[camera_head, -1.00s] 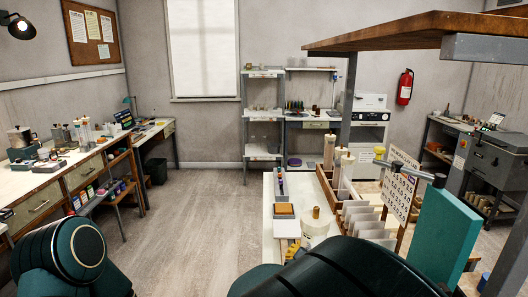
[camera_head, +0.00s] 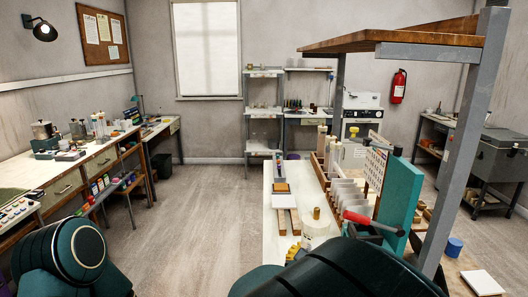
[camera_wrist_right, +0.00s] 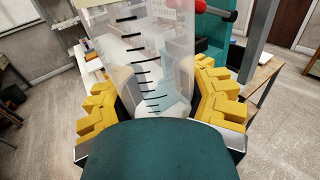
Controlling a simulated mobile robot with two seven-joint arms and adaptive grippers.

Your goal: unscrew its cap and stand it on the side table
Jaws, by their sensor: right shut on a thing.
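My right gripper (camera_wrist_right: 160,100) has its yellow fingers on both sides of a clear container with black graduation marks (camera_wrist_right: 140,55) and is shut on it. In the head view a pale, translucent container (camera_head: 318,234) with a brown-gold cap (camera_head: 317,213) stands upright by a yellow finger of my right gripper (camera_head: 293,252); it appears to be the held one. The cap is on its top. Most of my right gripper is hidden behind my own arm there. My left gripper is out of view; only teal arm parts show. I cannot tell which surface is the side table.
A white worktable (camera_head: 270,215) ahead carries a wooden rack (camera_head: 326,172), upright pale plates (camera_head: 350,193), a teal block (camera_head: 398,195) and a red-handled tool (camera_head: 372,223). A metal post (camera_head: 455,150) stands at right. A cluttered bench (camera_head: 100,160) lies left. Open floor (camera_head: 205,210) lies between.

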